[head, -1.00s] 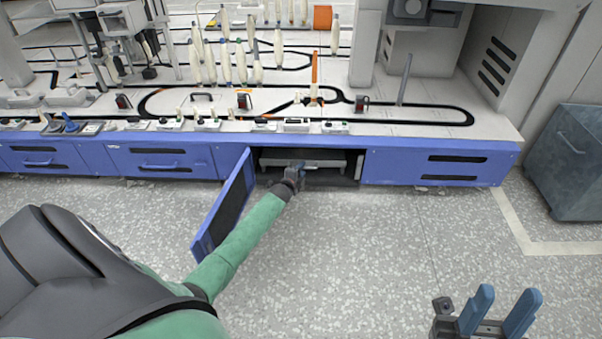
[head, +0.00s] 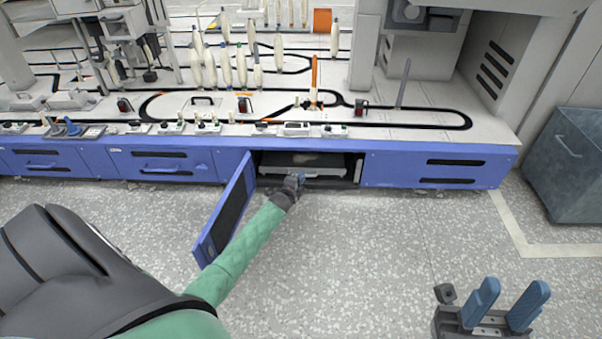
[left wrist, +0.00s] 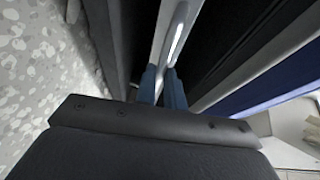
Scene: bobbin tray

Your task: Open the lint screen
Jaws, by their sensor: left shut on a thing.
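The lint screen (head: 315,170) shows as a grey, tray-like panel with a pale front bar inside the open compartment below the machine's deck. The blue compartment door (head: 226,210) hangs swung out to the left. My left gripper (head: 294,180) is at the front edge of the screen. In the left wrist view the blue fingers (left wrist: 163,88) are shut on the screen's pale front bar (left wrist: 172,40). Its far end is hidden in the dark compartment. My right gripper (head: 507,304) is open and empty above the floor at the lower right.
The long machine has blue lower panels (head: 435,170) and a pale deck (head: 420,105) with bobbins (head: 241,65) standing on it. A grey bin (head: 568,165) stands at the far right. The speckled floor (head: 380,250) in front is clear.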

